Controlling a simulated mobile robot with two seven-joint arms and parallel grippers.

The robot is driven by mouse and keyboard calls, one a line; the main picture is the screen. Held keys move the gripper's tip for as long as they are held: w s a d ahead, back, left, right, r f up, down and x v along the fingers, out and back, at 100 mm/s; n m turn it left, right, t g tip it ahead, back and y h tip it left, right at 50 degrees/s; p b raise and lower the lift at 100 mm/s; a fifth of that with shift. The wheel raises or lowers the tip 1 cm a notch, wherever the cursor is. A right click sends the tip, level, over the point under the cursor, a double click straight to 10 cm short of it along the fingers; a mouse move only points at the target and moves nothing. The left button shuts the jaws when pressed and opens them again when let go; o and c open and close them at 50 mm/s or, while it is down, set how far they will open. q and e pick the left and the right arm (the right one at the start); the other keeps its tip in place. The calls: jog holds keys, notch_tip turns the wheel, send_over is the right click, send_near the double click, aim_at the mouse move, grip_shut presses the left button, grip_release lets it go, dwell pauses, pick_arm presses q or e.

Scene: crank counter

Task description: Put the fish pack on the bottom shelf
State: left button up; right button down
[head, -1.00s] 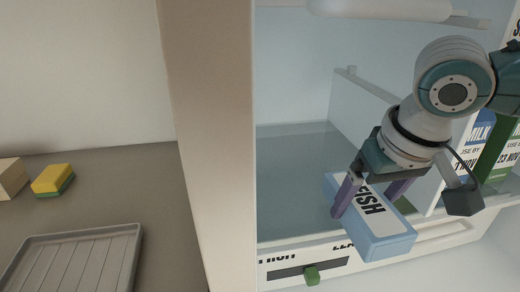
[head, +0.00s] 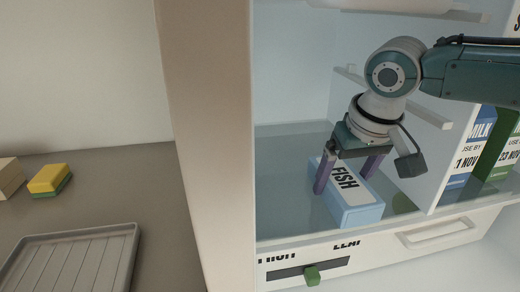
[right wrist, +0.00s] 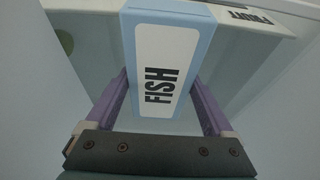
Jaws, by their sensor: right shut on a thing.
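The fish pack (head: 357,210) is a light blue box with a white label reading FISH. In the head view it is over the glass bottom shelf (head: 285,205), left of the upright divider. My right gripper (head: 346,180) is shut on it, one purple finger on each side. In the right wrist view the pack (right wrist: 168,65) sits between the fingers (right wrist: 160,95), label facing the camera. I cannot tell whether its underside touches the shelf. My left gripper is not in view.
A white divider (head: 385,120) stands right of the pack. Milk cartons (head: 480,140) stand beyond it. Below is a drawer front (head: 440,230) with a green slider (head: 312,275). Left of the fridge wall (head: 205,130) are a counter, a ribbed tray (head: 75,262) and a sponge (head: 49,179).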

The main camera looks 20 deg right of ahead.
grip_release()
jog(key=shift+f, duration=0.1)
jog(key=shift+r, duration=0.3)
jog(key=s+a+p, duration=0.2)
jog(key=s+a, duration=0.1)
jog(key=s, duration=0.8)
jog(key=s+a+n+y, duration=0.35)
jog(key=s+a, duration=0.25)
jog(key=a, duration=0.6)
jog(key=s+d+n+h, duration=0.1)
jog(key=s+d+h, duration=0.1)
jog(key=s, duration=0.4)
jog(key=shift+s+d+r, duration=0.25)
jog(key=shift+d+r, duration=0.1)
jog(key=shift+d, duration=0.25)
jog(key=shift+r+h, duration=0.1)
jog(key=shift+h, duration=0.15)
